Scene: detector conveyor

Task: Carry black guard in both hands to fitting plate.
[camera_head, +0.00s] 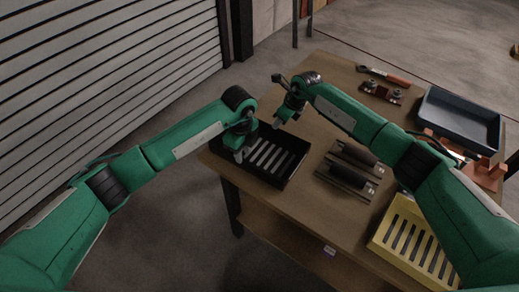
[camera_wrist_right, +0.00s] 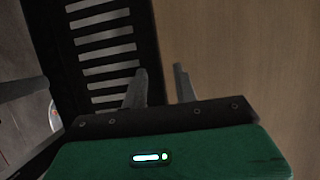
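The black guard (camera_head: 290,172), a shallow black tray-like piece with pale slots, lies on the table's left end. It also shows in the right wrist view (camera_wrist_right: 147,45). My left gripper (camera_head: 239,156) is at the guard's left edge; its fingers are too small to judge. My right gripper (camera_head: 276,123) is at the guard's far edge. In the right wrist view its fingers (camera_wrist_right: 160,85) stand apart, one over the guard's side and one over bare wood, with the guard's edge between them. I cannot tell for certain which piece is the fitting plate.
A dark plate with cylinders (camera_head: 344,184) lies right of the guard. A yellow slotted piece (camera_head: 381,246) is at the near right. Bare wood lies between.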

